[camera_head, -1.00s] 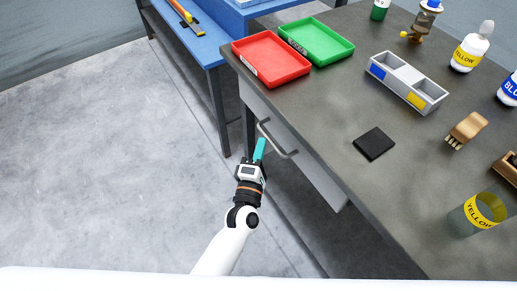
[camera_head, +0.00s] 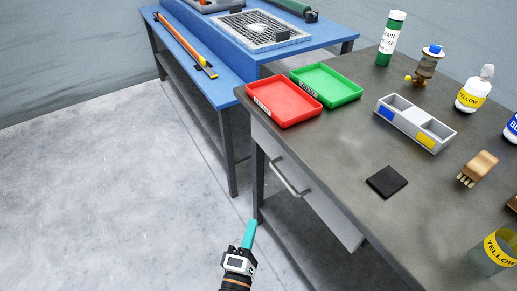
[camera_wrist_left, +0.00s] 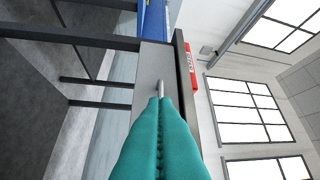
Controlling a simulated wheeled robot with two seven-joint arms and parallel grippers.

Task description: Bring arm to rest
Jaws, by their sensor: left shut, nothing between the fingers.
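My left gripper (camera_head: 250,232) is at the bottom middle of the head view, over the floor in front of the grey workbench (camera_head: 330,150). Its teal fingers are shut with nothing between them. The fingers also fill the lower middle of the left wrist view (camera_wrist_left: 160,120). The bench's drawer (camera_head: 312,195) has a bar handle (camera_head: 290,178), and the fingertips are apart from it, below and to the left in the head view. In the wrist view the handle (camera_wrist_left: 158,84) shows just beyond the fingertips. My right gripper is not in view.
A red tray (camera_head: 284,101) and a green tray (camera_head: 326,84) sit on the bench by a two-part box (camera_head: 415,123), a black pad (camera_head: 387,182), a brush (camera_head: 478,168) and bottles (camera_head: 474,88). A blue table (camera_head: 225,90) stands behind. Open floor (camera_head: 100,200) lies left.

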